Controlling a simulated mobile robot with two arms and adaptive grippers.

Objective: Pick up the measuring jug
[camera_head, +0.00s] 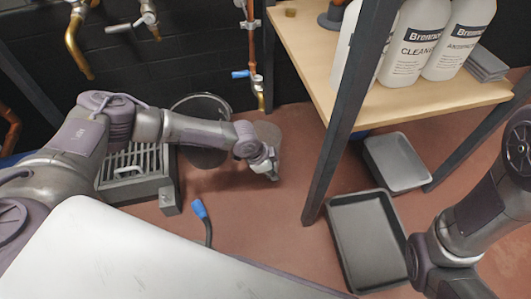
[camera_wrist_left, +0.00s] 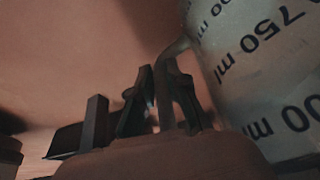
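The measuring jug (camera_wrist_left: 262,65) is a pale translucent vessel with dark ml markings, filling the right of the left wrist view. It shows tilted there. In the head view its greyish body (camera_head: 268,131) shows just behind my left gripper (camera_head: 268,166), partly hidden by it. In the left wrist view the jug's handle (camera_wrist_left: 164,95) runs down between the two fingers of my left gripper (camera_wrist_left: 161,85). Both fingertips appear to be against the handle, one on each side. I cannot tell whether the jug touches the floor. My right arm shows at the right edge, but its gripper is outside the view.
A dark bucket (camera_head: 205,150) stands behind my left forearm. A wooden table (camera_head: 300,45) with white bottles (camera_head: 405,50) has a dark leg (camera_head: 338,130) right of the jug. Grey trays (camera_head: 345,250) lie below it. A blue-ended hose (camera_head: 200,210) lies in front.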

